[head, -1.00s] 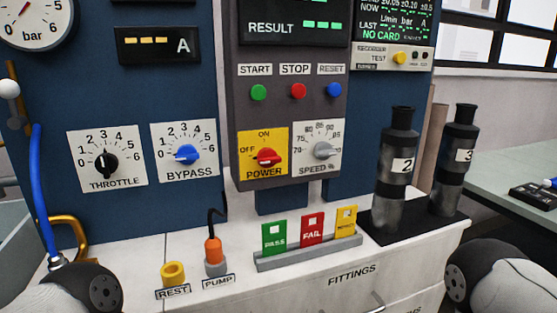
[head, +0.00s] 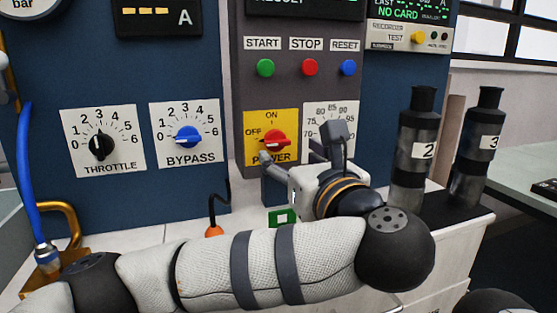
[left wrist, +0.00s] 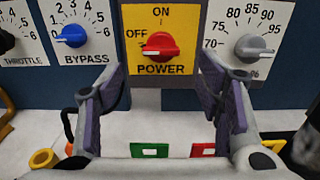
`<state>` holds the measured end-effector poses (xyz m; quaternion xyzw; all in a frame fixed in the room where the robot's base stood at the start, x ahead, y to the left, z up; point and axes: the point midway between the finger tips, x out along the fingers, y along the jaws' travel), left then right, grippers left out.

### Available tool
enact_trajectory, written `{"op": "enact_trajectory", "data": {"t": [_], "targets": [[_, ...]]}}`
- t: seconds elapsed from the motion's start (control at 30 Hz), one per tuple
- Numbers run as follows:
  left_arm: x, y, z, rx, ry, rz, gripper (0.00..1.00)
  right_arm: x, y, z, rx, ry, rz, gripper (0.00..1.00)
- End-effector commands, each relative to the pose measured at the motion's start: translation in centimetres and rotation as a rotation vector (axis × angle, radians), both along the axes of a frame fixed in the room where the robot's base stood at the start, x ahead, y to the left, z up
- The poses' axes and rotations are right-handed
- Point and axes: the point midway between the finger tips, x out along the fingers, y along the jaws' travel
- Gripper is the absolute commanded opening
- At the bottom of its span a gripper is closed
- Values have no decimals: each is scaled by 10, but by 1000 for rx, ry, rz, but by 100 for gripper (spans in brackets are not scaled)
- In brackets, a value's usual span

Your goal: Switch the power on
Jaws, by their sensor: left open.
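The red power knob (head: 274,139) sits on a yellow plate (head: 257,118) marked OFF, ON and POWER. Its handle lies about level, with its left end towards the OFF side. In the left wrist view, the knob (left wrist: 160,46) is above the gap between the fingers. My left gripper (head: 300,146) is open and empty, in front of the panel and around the lower part of the plate and the speed dial. In the left wrist view, the fingers (left wrist: 163,88) are wide apart and seem clear of the knob. My right gripper is out of view.
The speed dial (head: 343,112) is close right of the knob, partly behind my gripper. The blue bypass knob (head: 187,137) is to the left. The green (head: 265,68), red (head: 310,67) and blue (head: 347,68) buttons are above. Black-topped bottles (head: 416,140) stand at right.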

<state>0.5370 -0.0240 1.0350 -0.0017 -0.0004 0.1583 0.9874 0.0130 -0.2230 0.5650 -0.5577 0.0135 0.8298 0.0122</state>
Motion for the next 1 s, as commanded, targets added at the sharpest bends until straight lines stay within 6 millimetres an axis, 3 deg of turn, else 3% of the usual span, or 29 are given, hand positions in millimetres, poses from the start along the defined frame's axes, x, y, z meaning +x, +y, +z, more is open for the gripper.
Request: {"op": "enact_trajectory", "data": {"t": [0.1, 0.3, 0.63, 0.87, 1.0], "targets": [[30, 10, 0, 1, 3, 3, 60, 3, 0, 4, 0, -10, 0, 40], [60, 19, 2, 1, -1, -1, 60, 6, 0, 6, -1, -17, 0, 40], [66, 21, 0, 3, 1, -4, 60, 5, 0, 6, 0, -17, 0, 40], [66, 21, 0, 3, 1, -4, 11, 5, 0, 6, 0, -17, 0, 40], [66, 21, 1, 5, 2, -4, 12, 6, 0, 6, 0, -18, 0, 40]]}}
